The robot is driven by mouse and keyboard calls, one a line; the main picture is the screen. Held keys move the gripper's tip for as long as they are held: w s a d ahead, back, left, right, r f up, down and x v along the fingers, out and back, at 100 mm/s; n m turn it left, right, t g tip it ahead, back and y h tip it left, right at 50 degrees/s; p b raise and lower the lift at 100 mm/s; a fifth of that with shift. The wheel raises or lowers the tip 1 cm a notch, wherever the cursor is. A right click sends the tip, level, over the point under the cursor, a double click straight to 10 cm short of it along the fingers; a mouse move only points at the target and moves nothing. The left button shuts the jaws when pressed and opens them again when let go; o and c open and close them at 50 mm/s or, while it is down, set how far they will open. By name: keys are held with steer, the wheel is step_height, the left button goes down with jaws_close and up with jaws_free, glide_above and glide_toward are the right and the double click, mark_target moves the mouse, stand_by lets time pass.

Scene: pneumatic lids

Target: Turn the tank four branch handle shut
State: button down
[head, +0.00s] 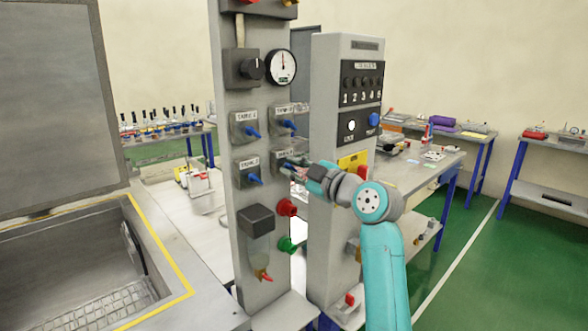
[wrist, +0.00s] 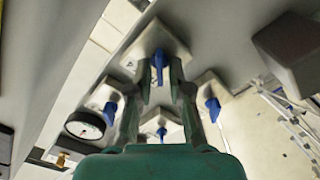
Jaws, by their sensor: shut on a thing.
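The tank four branch handle is the blue lever (wrist: 159,62) on a light square plate (wrist: 150,42) at the top of the wrist view. In the head view its plate (head: 282,158) is the lower right of a two-by-two group on the grey column, and the gripper mostly hides the lever. My gripper (head: 294,168) is at this plate. In the wrist view its two fingers (wrist: 160,74) stand on either side of the lever, shut on it. The lever lies lengthwise between them, upright in that picture. Its exact turn angle is hard to tell.
Other blue handles sit close by: upper left (head: 252,131), upper right (head: 289,125) and lower left (head: 254,179). A gauge (head: 281,67) is above. A dark box (head: 256,220), a red knob (head: 287,207) and a green knob (head: 287,244) are below. A second grey cabinet (head: 328,90) stands right.

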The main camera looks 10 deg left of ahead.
steer(key=shift+w+d+f+m, duration=0.1)
steer(key=shift+m, duration=2.9)
steer(key=shift+w+d+r+m, duration=0.1)
steer(key=shift+w+m, duration=0.05)
steer(key=shift+m, duration=2.85)
steer(key=shift+w+d+f+m, duration=0.1)
steer(key=shift+m, duration=2.9)
steer(key=c, duration=1.3)
jaws_free()
